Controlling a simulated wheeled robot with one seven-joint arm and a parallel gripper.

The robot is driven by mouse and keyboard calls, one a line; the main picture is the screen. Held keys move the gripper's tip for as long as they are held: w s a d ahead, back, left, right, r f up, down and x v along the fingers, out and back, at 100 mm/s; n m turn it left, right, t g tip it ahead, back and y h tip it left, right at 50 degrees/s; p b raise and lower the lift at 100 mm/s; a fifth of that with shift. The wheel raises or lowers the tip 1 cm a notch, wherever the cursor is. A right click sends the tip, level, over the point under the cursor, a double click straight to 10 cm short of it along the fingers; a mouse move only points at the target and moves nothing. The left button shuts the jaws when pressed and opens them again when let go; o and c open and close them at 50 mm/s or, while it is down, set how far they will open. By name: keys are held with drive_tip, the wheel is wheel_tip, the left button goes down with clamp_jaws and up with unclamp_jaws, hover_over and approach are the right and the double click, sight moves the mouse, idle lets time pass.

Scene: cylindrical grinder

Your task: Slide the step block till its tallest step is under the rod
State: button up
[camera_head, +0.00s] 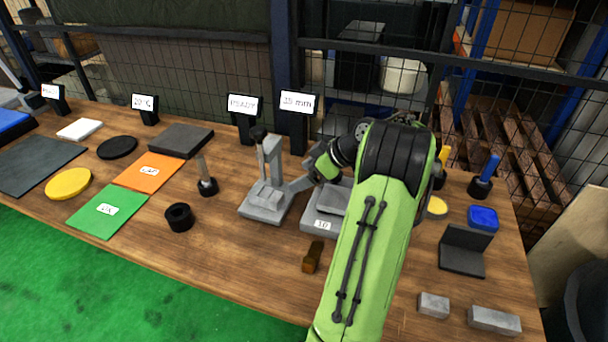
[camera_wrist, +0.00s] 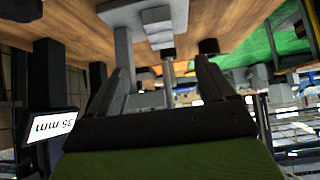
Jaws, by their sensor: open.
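The measuring stand (camera_head: 272,150) is grey, with an upright column, a dark knob and a flat base. Its thin rod (camera_wrist: 168,68) shows between my fingers in the upside-down wrist view. Grey stepped faces of the step block (camera_wrist: 157,16) show at the rod's tip; I cannot tell which step is under it. In the head view the step block (camera_head: 268,191) appears low on the stand's base. My gripper (camera_head: 298,184) reaches in from the right beside the stand. Its two fingers are apart in the wrist view (camera_wrist: 165,50), with no object clearly held. Contact is unclear.
A grey box marked 10 (camera_head: 320,224) stands right of the stand, partly behind my arm. A 35 mm sign (camera_head: 297,102) stands behind. A black ring (camera_head: 179,217) and a brown piece (camera_head: 313,257) lie in front. The wood between them is clear.

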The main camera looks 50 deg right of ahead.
sight(269, 194)
drive_tip(key=b+x, duration=0.4)
drive_tip(key=x, duration=1.1)
drive_tip(key=shift+w+a+f, duration=0.15)
drive_tip(key=shift+w+f, duration=0.1)
drive_tip(key=shift+f, duration=0.05)
drive_tip(key=shift+c, duration=0.5)
clamp_jaws()
